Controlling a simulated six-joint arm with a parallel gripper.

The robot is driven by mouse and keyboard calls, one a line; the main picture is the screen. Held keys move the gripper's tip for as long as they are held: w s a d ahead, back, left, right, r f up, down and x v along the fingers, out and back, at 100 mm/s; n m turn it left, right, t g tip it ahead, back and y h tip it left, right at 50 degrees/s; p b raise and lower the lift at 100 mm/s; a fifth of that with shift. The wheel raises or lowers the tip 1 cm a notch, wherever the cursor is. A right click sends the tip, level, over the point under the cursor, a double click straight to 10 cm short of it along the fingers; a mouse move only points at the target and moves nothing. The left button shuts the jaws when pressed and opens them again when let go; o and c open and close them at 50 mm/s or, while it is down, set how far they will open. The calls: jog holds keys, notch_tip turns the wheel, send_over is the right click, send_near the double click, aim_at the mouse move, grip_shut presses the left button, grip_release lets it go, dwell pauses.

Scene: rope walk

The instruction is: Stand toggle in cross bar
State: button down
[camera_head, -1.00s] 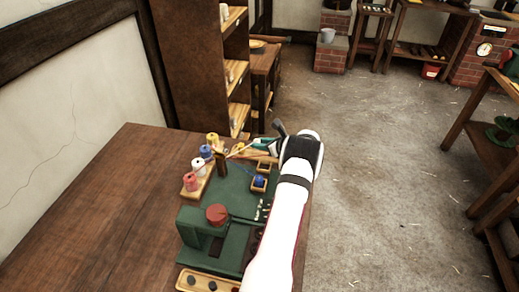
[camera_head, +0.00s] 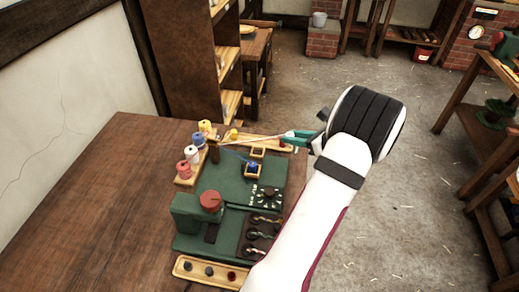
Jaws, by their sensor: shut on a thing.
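My gripper (camera_head: 312,139) is at the far right end of the workbench, past the green board. It is shut on a small teal thing (camera_head: 296,138), partly hidden by my gripper; I cannot tell if this is the toggle. A thin pale strand (camera_head: 250,139) runs from near the brown post (camera_head: 214,153) toward the teal thing. A light wooden bar (camera_head: 266,143) lies along the board's far edge, below the strand. Which piece is the cross bar is unclear. No separate toggle can be made out.
White, red, blue and yellow spools (camera_head: 192,153) stand on a wooden strip at left. A tray (camera_head: 197,272) lies in front. The bench's left side (camera_head: 100,210) is clear.

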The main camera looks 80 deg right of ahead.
send_over(260, 148)
jog(key=a, duration=0.3)
jog(key=f, duration=0.4)
jog(key=s+f, duration=0.1)
jog(key=f, duration=0.1)
jog(key=shift+d+f, duration=0.15)
jog(key=shift+f, duration=0.1)
jog(key=f, duration=0.4)
jog(key=shift+w+d, duration=0.1)
jog(key=shift+w, duration=0.1)
jog(key=c, duration=0.6)
grip_release()
jog(key=shift+f, duration=0.15)
jog(key=shift+c, duration=0.2)
